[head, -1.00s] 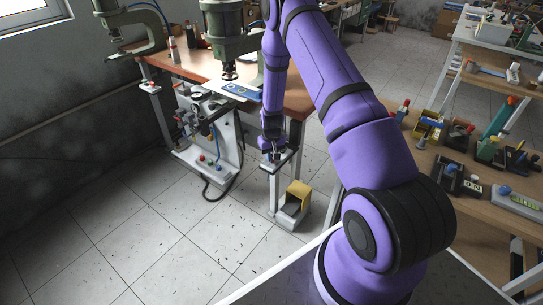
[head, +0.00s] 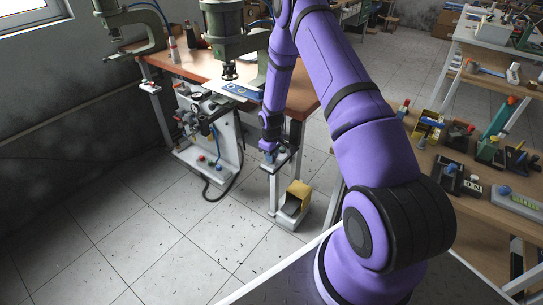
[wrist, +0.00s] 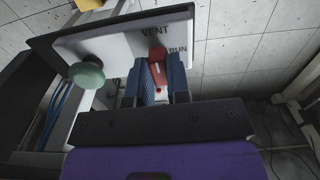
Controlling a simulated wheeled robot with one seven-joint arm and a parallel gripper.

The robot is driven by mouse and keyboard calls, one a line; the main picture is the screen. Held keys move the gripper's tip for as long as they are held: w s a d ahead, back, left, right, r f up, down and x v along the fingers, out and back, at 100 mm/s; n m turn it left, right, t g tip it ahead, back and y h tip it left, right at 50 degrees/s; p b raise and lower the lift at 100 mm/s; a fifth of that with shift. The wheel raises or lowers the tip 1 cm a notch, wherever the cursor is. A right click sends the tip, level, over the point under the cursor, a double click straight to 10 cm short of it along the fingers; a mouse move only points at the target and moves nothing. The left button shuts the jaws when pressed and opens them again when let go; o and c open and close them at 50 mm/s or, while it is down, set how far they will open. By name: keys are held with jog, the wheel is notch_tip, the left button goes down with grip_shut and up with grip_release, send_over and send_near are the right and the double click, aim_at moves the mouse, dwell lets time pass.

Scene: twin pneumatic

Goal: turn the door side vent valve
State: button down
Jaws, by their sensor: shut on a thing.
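A red valve lever (wrist: 158,72) stands on a pale panel (wrist: 115,47) marked VENT and RUN in the wrist view. The lever's visible end lies just below the VENT lettering and left of RUN. My gripper (wrist: 160,80) has its blue fingers on either side of the lever and is shut on it. The fingers hide the lever's lower part and pivot. In the head view my gripper (head: 270,154) is at a small bracket on the near right leg of the wooden bench; the lever is too small to make out there.
A green round knob (wrist: 87,74) stands on the panel left of my fingers. A yellow-topped pedal box (head: 294,199) is on the floor below. The bench (head: 300,95) carries a green press (head: 222,28). Open floor lies in front.

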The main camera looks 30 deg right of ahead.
dwell(0.3)
jog(key=c, duration=1.1)
grip_release()
jog(key=shift+r, duration=0.1)
notch_tip(320, 180, up, 11)
jog(key=shift+f, duration=0.2)
